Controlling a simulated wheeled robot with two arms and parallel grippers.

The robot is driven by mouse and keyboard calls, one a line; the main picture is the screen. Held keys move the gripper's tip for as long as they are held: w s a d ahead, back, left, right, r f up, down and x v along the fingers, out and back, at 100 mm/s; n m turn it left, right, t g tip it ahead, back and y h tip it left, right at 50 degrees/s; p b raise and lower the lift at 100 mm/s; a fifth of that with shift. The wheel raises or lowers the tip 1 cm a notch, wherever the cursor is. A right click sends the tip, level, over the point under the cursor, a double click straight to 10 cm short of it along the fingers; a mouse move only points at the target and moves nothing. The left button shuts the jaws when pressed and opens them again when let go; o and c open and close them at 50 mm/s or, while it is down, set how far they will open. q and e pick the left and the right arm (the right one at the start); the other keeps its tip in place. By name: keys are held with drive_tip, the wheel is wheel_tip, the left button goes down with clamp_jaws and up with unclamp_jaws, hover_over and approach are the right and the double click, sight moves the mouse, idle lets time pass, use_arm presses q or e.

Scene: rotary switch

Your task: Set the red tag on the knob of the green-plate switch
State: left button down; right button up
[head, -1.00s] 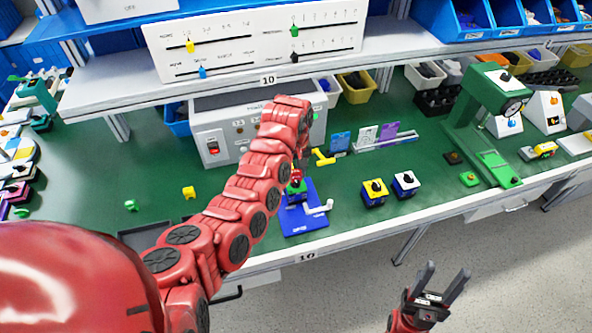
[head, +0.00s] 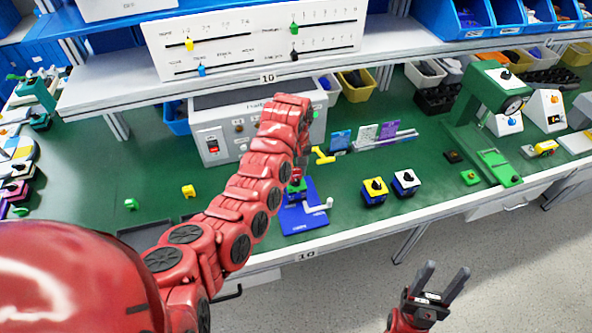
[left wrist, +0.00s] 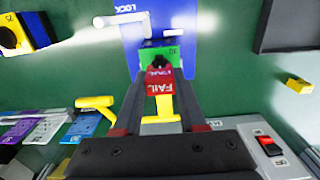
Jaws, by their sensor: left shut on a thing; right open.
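The green-plate switch (left wrist: 153,52) stands on a blue board (left wrist: 190,28) with a white lever (left wrist: 125,19). Its black knob (left wrist: 159,62) is partly covered by the red tag (left wrist: 160,88), marked FAIL. My left gripper (left wrist: 160,80) is shut on the tag, one finger on each side, with the tag's far end over or against the knob; I cannot tell if it is seated. In the head view the switch (head: 297,186) shows below my left gripper (head: 301,162). My right gripper (head: 441,285) is open and empty in front of the table.
A yellow-plate switch (head: 374,191) and a white-plate switch (head: 405,182) stand to the right. A yellow bent piece (head: 322,156) and a rack with blue, white and purple cards (head: 385,143) lie behind. A grey panel box (head: 212,146) stands at the back.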

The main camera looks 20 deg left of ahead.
sight(296, 170)
use_arm(q)
drive_tip(key=shift+b, duration=0.45)
idle(0.8)
drive_tip(key=shift+f+b, duration=0.65)
drive_tip(key=shift+f, duration=0.5)
drive_tip(key=shift+c, duration=2)
unclamp_jaws()
drive_tip(key=shift+r, duration=0.1)
drive_tip(key=shift+r, duration=0.4)
wheel_tip(296, 170, up, 16)
drive_tip(key=p, duration=0.1)
drive_tip(key=shift+r, duration=0.2)
